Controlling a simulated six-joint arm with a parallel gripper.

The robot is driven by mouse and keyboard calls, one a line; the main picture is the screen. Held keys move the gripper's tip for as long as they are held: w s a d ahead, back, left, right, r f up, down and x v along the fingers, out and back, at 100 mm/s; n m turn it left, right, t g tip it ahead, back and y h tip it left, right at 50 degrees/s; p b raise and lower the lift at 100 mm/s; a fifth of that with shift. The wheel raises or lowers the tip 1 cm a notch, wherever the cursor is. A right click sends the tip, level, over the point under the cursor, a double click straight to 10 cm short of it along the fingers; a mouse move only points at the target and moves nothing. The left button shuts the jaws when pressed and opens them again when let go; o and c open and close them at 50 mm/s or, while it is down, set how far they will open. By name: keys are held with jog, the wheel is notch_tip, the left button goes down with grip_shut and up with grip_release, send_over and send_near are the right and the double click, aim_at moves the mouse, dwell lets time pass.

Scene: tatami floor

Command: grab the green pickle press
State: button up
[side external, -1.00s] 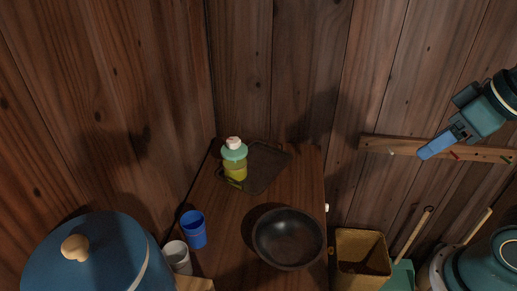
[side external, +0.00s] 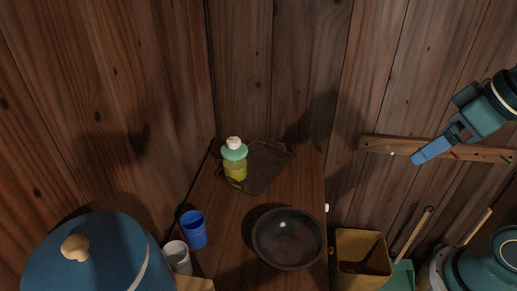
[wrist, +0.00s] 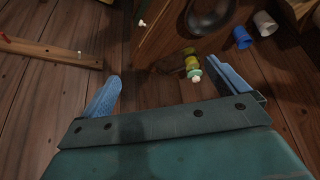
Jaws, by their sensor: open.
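The green pickle press (side external: 235,164) stands upright on a dark tray (side external: 264,176) at the back left of the wooden table. It has a yellow-green body, a teal upper part and a pale knob. In the wrist view the press (wrist: 192,65) appears small, beyond my fingers and nearer the right one. My gripper (side external: 432,151) is up at the right by the wall, well apart from the press. In the wrist view its blue fingers are spread wide with nothing held between them (wrist: 167,80).
A dark bowl (side external: 289,239), a blue cup (side external: 194,230) and a white cup (side external: 177,257) stand nearer the front. A large blue lidded pot (side external: 100,255) is at the front left. A peg rail (side external: 385,147) runs along the wall by my gripper. A tan bin (side external: 361,255) stands right of the table.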

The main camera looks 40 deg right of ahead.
jog(key=w+a+r, duration=0.1)
jog(key=w+r, duration=0.3)
jog(key=w, duration=0.7)
jog(key=g, duration=0.1)
send_over(234, 140)
jog(key=s, duration=0.5)
notch_tip(234, 140, down, 15)
jog(key=shift+a+r, duration=0.15)
jog(key=shift+r, duration=0.05)
jog(key=shift+w, duration=0.15)
jog(key=shift+x, duration=4.25)
